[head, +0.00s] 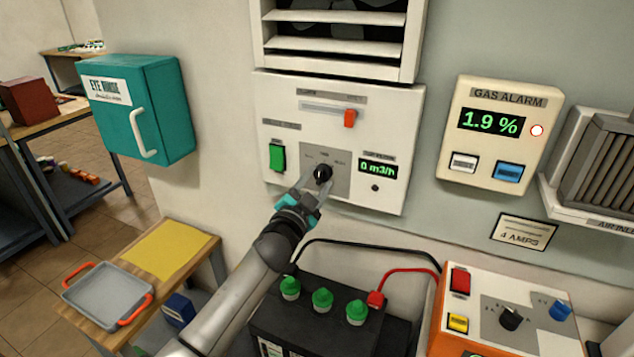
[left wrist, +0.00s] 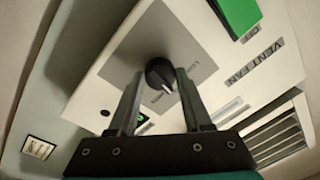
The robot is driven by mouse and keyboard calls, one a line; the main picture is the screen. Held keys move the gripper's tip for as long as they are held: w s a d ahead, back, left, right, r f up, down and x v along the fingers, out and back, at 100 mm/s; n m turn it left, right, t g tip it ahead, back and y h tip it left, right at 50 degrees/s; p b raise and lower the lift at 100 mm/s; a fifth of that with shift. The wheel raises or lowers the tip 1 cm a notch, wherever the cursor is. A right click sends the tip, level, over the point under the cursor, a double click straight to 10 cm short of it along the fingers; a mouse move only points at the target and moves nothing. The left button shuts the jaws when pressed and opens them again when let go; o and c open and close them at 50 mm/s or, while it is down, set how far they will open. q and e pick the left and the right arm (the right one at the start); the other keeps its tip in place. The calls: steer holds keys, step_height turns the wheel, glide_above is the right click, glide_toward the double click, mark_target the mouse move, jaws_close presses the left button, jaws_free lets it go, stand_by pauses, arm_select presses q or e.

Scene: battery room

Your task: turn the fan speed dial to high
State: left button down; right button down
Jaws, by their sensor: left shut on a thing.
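The fan speed dial (head: 323,173) is a black knob on a grey plate in the lower middle of the white vent fan panel (head: 390,125). In the left wrist view the dial (left wrist: 160,74) has a pale pointer line and sits between the finger ends. My left gripper (head: 318,181) reaches up from below and is shut on the dial. Its two fingers (left wrist: 160,88) lie on either side of the knob. The plate's small labels are too blurred to read in the head view. My right gripper is not in view.
The gas alarm (head: 487,140) reads 1.9 %. A battery (head: 300,325) with green caps and cables stands below. A teal eye rinse box (head: 150,110) hangs left.

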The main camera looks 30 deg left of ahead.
arm_select(q)
steer(key=m, duration=0.5)
steer(key=shift+a+h, duration=0.1)
steer(key=shift+h, duration=0.2)
steer(key=shift+r+m, duration=0.1)
steer(key=shift+m, duration=1.9)
steer(key=shift+h, duration=0.4)
steer(key=shift+c, duration=1.7)
jaws_free()
steer(key=shift+s, duration=0.1)
steer(key=s+f+b, duration=0.1)
steer(key=s, duration=1.4)
steer(key=shift+d, duration=0.3)
